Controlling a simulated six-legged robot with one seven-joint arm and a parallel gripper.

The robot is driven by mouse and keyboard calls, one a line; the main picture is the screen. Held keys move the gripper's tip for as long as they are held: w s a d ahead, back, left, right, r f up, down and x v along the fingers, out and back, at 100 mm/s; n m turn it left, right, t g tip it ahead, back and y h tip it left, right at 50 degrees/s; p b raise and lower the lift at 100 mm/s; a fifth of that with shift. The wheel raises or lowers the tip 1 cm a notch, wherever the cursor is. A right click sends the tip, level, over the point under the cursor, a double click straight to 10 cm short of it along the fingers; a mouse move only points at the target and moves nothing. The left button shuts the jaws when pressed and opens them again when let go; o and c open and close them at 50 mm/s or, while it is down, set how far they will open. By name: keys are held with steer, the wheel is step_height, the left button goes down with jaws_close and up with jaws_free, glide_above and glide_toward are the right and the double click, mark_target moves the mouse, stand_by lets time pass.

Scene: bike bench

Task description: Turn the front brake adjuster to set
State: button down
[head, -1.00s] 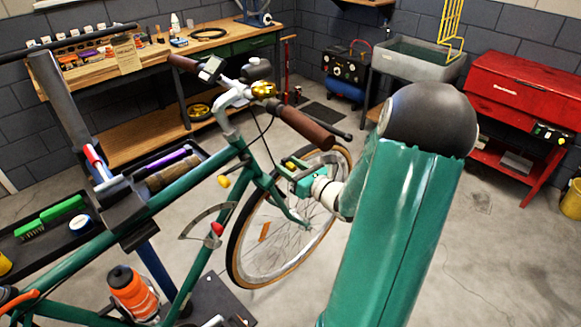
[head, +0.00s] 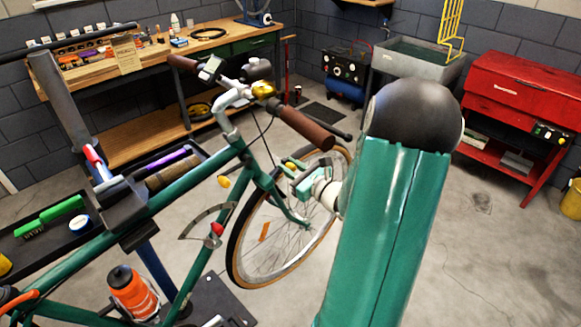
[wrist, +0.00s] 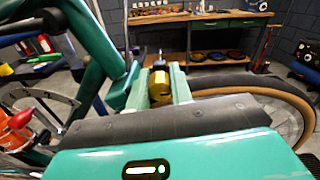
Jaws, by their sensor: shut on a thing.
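The front brake adjuster is a small gold barrel (wrist: 160,86) at the front fork of the green bike (head: 185,198). My gripper (wrist: 159,78) has one green finger on each side of the barrel and is shut on it. In the head view my gripper (head: 295,173) is at the fork, above the front wheel (head: 240,250). A bit of yellow shows at its fingertips there, with the rest of the adjuster hidden. Whether the adjuster has turned cannot be told.
The handlebar with its brown grip (head: 306,128) is above my gripper. A work stand (head: 60,105) holds the bike, with a tool tray (head: 70,232) beside it. A wooden workbench (head: 150,65) and a red cabinet (head: 515,95) stand behind. The floor to the right is clear.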

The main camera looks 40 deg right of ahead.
steer(key=c, duration=1.3)
jaws_free()
steer(key=shift+o, duration=0.2)
steer(key=s, duration=1.3)
steer(key=shift+s+d, duration=0.25)
steer(key=shift+s, duration=0.15)
